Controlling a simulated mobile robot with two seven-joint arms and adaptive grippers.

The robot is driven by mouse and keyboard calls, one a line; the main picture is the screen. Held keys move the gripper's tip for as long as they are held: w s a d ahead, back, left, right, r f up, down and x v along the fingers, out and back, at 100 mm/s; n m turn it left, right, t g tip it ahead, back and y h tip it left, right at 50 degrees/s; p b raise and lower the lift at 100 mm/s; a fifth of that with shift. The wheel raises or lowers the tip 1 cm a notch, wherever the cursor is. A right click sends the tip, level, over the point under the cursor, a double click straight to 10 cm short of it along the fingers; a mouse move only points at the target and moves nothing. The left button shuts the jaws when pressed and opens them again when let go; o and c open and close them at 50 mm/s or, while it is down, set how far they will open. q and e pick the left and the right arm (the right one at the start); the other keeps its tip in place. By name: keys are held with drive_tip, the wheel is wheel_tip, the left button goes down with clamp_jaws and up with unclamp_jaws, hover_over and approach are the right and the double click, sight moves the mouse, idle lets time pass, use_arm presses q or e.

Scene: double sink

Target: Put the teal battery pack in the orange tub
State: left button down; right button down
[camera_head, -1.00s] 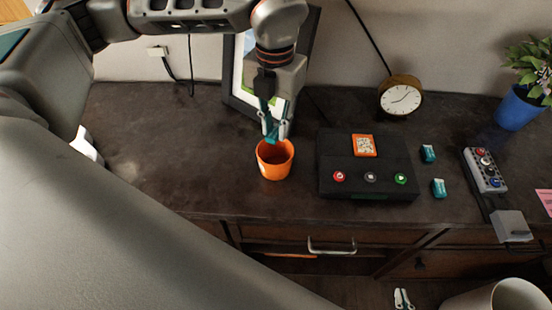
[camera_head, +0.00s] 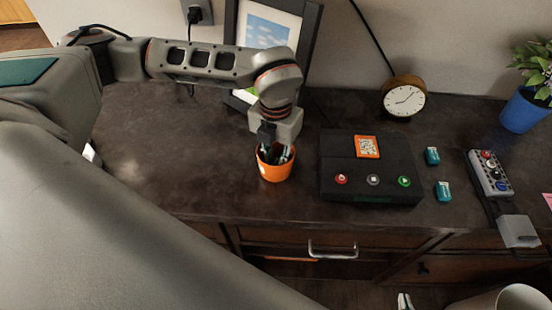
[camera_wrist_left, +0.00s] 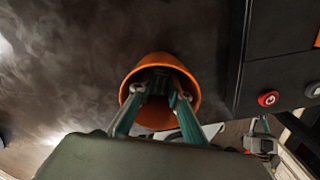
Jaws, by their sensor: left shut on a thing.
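The orange tub (camera_head: 275,172) stands upright on the dark counter, left of the black box. My left gripper (camera_head: 274,155) reaches down from above with its fingertips inside the tub mouth. In the left wrist view its two fingers (camera_wrist_left: 160,92) extend into the orange tub (camera_wrist_left: 140,72). It is shut on the teal battery pack, which is mostly hidden between the fingertips and by the rim. Two other teal packs lie right of the black box, one farther back (camera_head: 432,156) and one nearer (camera_head: 443,191).
The black box (camera_head: 371,185) with coloured buttons stands close to the tub's right. A clock (camera_head: 404,98), a picture frame (camera_head: 312,60) and a blue-potted plant (camera_head: 522,110) stand behind. A grey button panel (camera_head: 489,174) lies at the right. The counter left of the tub is clear.

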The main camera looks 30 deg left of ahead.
sight(276, 164)
use_arm(q)
drive_tip(key=c, duration=2.2)
unclamp_jaws()
drive_tip(key=shift+f, duration=0.1)
drive_tip(key=shift+o, duration=0.2)
wheel_tip(276, 164, up, 12)
drive_tip(key=p, duration=0.1)
drive_tip(key=shift+r, duration=0.2)
